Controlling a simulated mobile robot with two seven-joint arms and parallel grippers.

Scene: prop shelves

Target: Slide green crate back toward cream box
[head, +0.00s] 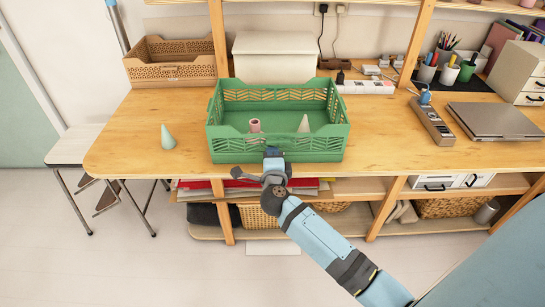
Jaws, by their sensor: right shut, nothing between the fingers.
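The green crate (237,144) sits on the wooden table near its front edge, in the middle of the head view. Inside it are a pinkish cylinder (255,126) and a pale cone (304,124). The cream box (275,67) stands behind the crate, against the wall; the crate's back rim overlaps its lower part in the picture. My right gripper (273,155) is shut and empty at the front wall of the crate; I cannot tell whether it touches. My left gripper does not show.
A pale green cone (167,137) stands left of the crate. A tan basket (171,70) is at the back left. A power strip (366,87), a grey device (431,122) and a closed laptop (495,120) lie to the right. Table (380,145) between crate and device is bare.

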